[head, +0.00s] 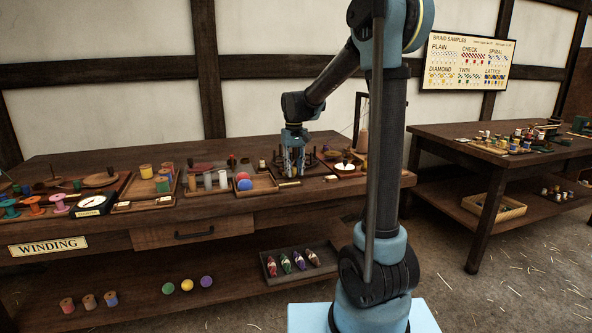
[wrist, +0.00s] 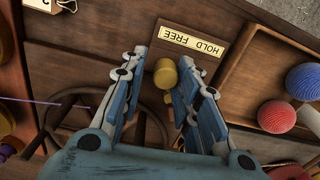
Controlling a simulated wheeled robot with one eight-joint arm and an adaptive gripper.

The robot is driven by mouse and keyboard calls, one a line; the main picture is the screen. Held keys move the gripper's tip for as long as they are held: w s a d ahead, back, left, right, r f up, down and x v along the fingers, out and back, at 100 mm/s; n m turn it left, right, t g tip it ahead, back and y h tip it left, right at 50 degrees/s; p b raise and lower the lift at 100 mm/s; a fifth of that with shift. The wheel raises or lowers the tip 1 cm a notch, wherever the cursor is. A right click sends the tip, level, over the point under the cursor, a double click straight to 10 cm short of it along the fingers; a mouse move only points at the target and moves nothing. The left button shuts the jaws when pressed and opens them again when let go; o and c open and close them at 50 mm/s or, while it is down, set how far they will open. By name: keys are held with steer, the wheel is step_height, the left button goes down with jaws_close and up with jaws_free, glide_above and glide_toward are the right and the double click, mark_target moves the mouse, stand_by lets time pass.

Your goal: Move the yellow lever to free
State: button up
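The knob appears on the FREE side of the plate, but I cannot tell the lever's setting. In the head view my gripper (head: 294,170) points down over the winding bench (head: 150,232), hiding the lever.
A wooden tray with a red ball (wrist: 276,116) and a blue ball (wrist: 305,81) is at the right in the wrist view. A dark spoked wheel (wrist: 80,118) lies under the left finger.

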steer(key=shift+r, duration=3.5)
steer(key=shift+s+d, duration=0.25)
steer(key=shift+s, duration=0.1)
steer(key=s+d+f+m+t, duration=0.1)
steer(key=s+d+f, duration=0.2)
steer(key=s+d, duration=0.35)
steer(key=s+d+f+m, duration=0.1)
steer(key=s+d+f, duration=0.15)
steer(key=s, duration=0.75)
steer(key=s+d+f+m+t, duration=0.1)
steer(key=s+d+f, duration=0.2)
steer(key=s+d, duration=0.35)
steer(key=s+d+f, duration=0.1)
steer(key=s+f, duration=0.7)
steer(key=s, duration=0.2)
steer(key=shift+d+m, duration=0.15)
steer(key=shift+m, duration=0.25)
